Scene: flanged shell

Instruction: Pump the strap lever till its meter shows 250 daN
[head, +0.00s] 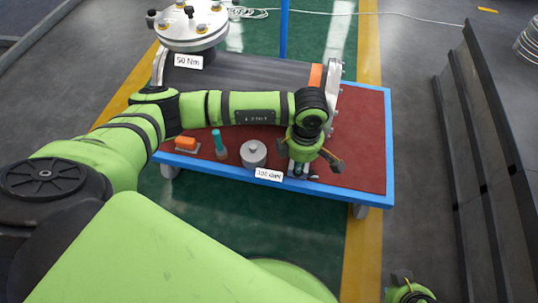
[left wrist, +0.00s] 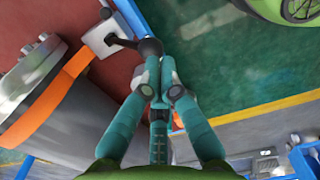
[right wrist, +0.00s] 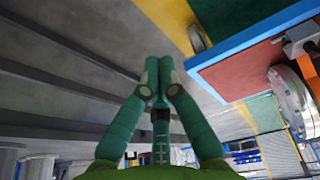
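The strap lever shows in the left wrist view as a dark knob (left wrist: 150,47) on a short arm from a pale plate (left wrist: 105,38). My left gripper (left wrist: 161,62) is shut, its fingertips right at the knob; they look pressed together, and contact is unclear. In the head view this gripper (head: 299,165) is low over the table's front edge and hides most of the lever. The meter label (head: 269,174) beside it appears upside down and seems to read 150 daN. My right gripper (right wrist: 158,66) is shut and empty, off the table's right side.
The flanged shell (head: 235,72) lies along the back of the red-topped table (head: 360,140), with a 50 Nm label (head: 188,61). An orange strap (left wrist: 70,75) rounds it. An orange block (head: 186,143), a teal-handled tool (head: 219,142) and a grey cylinder (head: 253,155) stand at the front.

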